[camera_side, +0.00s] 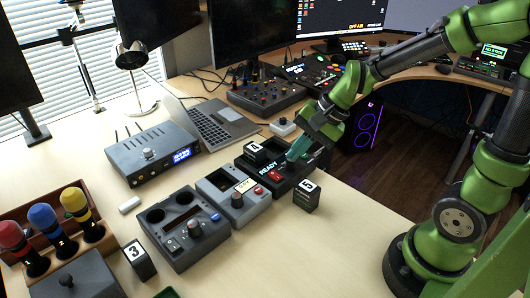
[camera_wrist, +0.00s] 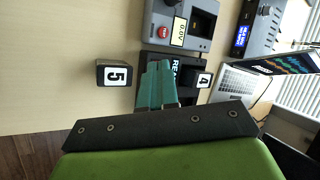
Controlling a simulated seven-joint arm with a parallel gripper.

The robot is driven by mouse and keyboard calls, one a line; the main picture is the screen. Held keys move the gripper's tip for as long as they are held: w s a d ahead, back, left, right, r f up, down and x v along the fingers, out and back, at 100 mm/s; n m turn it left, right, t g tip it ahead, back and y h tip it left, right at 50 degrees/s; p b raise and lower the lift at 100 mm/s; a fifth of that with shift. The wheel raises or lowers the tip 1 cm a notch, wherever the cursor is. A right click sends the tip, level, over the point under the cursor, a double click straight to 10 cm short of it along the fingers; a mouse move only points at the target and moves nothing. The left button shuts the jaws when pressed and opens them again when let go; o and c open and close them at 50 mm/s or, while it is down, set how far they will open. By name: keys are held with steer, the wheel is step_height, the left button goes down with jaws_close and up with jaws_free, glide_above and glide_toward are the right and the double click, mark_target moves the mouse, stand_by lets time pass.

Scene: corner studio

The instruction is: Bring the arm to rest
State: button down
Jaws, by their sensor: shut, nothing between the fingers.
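My gripper (camera_side: 298,148) is at the end of my green arm, low over the black device with the READY display (camera_side: 268,169). Its teal fingers are shut together with nothing between them. In the wrist view the shut fingers (camera_wrist: 157,84) point at the READY device (camera_wrist: 178,68) and cover part of it. I cannot tell whether the fingertips touch it. A red button (camera_side: 275,176) shows on the device's front edge, left of the fingers in the side view.
Number block 4 (camera_side: 254,149) and block 5 (camera_side: 307,196) stand close to my gripper. A grey meter box (camera_side: 233,199), a dark device with a knob (camera_side: 184,229) and a laptop (camera_side: 215,122) stand nearby. The front right tabletop is clear.

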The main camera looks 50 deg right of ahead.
steer(key=s+r+n+t+h, duration=0.2)
steer(key=s+r+n, duration=0.7)
steer(key=s, duration=0.1)
steer(key=shift+d+r+t, duration=0.15)
steer(key=shift+d+t, duration=0.05)
steer(key=shift+t, duration=0.2)
